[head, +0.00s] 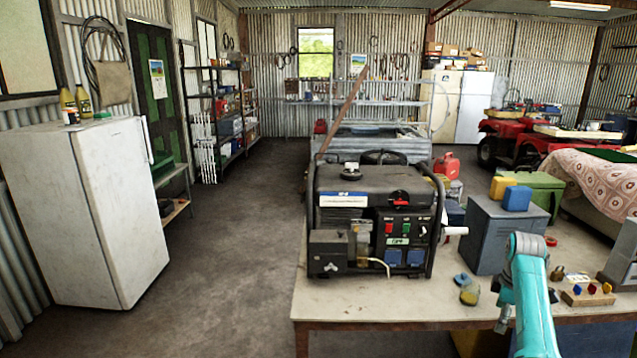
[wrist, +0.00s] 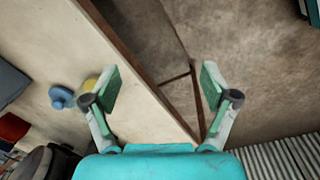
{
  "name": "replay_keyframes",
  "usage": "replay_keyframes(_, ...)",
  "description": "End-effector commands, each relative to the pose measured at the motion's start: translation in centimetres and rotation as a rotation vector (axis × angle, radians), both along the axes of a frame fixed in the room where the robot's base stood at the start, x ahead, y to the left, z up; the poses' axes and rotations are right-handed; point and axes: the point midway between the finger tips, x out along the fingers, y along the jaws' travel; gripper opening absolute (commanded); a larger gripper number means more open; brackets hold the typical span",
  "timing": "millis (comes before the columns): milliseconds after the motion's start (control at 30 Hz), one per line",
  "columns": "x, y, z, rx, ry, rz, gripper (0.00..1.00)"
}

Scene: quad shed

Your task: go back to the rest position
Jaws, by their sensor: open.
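My gripper (wrist: 160,88) is open and empty in the wrist view. Its green-padded fingers are spread wide over the table's edge, with the floor showing beyond. In the head view my teal arm stands at the lower right in front of the table (head: 380,298), and the gripper's fingers are mostly hidden behind it. A small blue thing (head: 461,279) and a yellowish one (head: 470,295) lie on the table left of the arm. In the wrist view the blue thing (wrist: 61,97) is left of the fingers, and the yellow one (wrist: 90,83) is partly behind the left finger.
A black generator (head: 375,222) stands mid-table. A grey metal box (head: 492,235) with a blue block (head: 517,198) is behind the arm. A wooden block with coloured pieces (head: 587,294) is right of it. The floor (head: 235,250) is clear between the table and the white fridge (head: 95,210).

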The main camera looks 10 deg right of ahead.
Motion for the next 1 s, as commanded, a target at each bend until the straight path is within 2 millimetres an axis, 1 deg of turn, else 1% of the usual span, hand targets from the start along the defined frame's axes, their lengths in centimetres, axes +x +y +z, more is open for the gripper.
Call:
replay_keyframes(33,0.0,0.7,-1.4,-0.004,-0.008,-0.005,0.85)
replay_keyframes(167,0.1,2.3,-4.8,-0.02,-0.039,-0.029,0.85)
replay_keyframes(233,0.0,3.5,-7.1,-0.029,-0.062,-0.045,0.85)
replay_keyframes(367,-0.6,6.5,-12.2,-0.051,-0.12,-0.086,0.85)
replay_keyframes(400,-0.9,7.5,-13.7,-0.056,-0.139,-0.099,0.85)
replay_keyframes(467,-1.5,8.9,-15.8,-0.063,-0.17,-0.119,0.85)
replay_keyframes(500,-1.9,9.9,-17.1,-0.067,-0.19,-0.133,0.85)
replay_keyframes(600,-3.2,12.4,-20.2,-0.075,-0.24,-0.165,0.85)
replay_keyframes(700,-4.7,15.0,-23.0,-0.078,-0.292,-0.197,0.85)
replay_keyframes(767,-5.8,16.5,-24.4,-0.079,-0.324,-0.216,0.85)
replay_keyframes(900,-8.7,20.0,-27.2,-0.073,-0.399,-0.259,0.85)
replay_keyframes(1000,-11.0,22.5,-28.7,-0.065,-0.453,-0.289,0.85)
